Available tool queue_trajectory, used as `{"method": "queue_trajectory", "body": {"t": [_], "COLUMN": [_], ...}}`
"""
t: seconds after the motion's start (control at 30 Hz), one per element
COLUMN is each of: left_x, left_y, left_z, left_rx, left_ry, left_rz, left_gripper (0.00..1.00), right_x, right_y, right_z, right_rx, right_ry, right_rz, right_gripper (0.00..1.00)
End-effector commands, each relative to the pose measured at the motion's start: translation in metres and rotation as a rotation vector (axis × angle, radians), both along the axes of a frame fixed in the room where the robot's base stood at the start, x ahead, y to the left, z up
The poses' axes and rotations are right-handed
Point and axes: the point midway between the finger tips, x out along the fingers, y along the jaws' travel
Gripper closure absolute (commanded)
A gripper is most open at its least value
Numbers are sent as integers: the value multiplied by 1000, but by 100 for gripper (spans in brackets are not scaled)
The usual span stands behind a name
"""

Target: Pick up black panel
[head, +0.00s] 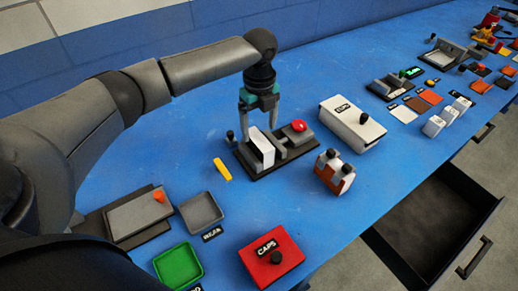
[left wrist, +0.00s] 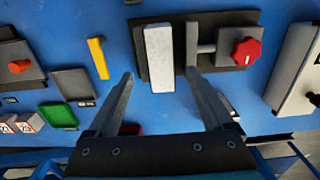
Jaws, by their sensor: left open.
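I cannot tell for sure which dark piece is the black panel. A vise with a black base (head: 283,157) stands in mid-table in the head view. It has a grey jaw and a red knob (head: 299,126). A white upright block (head: 263,150) stands in it beside the jaw; the block also shows in the left wrist view (left wrist: 158,55). My left gripper (head: 258,122) points down over the vise with its fingers apart and nothing held. In the left wrist view the fingertips (left wrist: 160,75) lie to either side of the white block's near end. My right gripper is out of view.
A yellow bar (head: 222,169), a grey tray (head: 200,212), a green tray (head: 178,266) and a red CAPS box (head: 272,262) lie nearer. A white box (head: 352,124) stands to the right. An open drawer (head: 430,225) juts out at the right front.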

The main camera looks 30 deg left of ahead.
Motion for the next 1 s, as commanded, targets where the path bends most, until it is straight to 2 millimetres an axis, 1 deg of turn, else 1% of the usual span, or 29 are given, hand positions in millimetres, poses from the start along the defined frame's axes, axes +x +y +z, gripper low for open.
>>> {"method": "queue_trajectory", "body": {"t": [0.17, 0.4, 0.5, 0.77, 0.87, 1.0], "left_x": [1, 2, 2, 2, 2, 2], "left_y": [0, 2, 2, 2, 2, 2], "left_z": [-12, -48, -56, -57, -57, -57], "left_rx": [-1, 0, 0, -1, -1, 0], "left_ry": [-1, 2, 0, -1, -1, -1], "left_rz": [0, 1, 0, 0, 0, 0], "left_gripper": [15, 15, 15, 15, 25, 41], "right_x": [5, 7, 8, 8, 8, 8], "right_y": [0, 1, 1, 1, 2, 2], "right_z": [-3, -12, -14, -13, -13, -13], "right_rx": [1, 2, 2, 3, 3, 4], "right_ry": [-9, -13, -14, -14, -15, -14], "right_rz": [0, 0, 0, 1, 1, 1], "right_gripper": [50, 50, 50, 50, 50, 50]}}
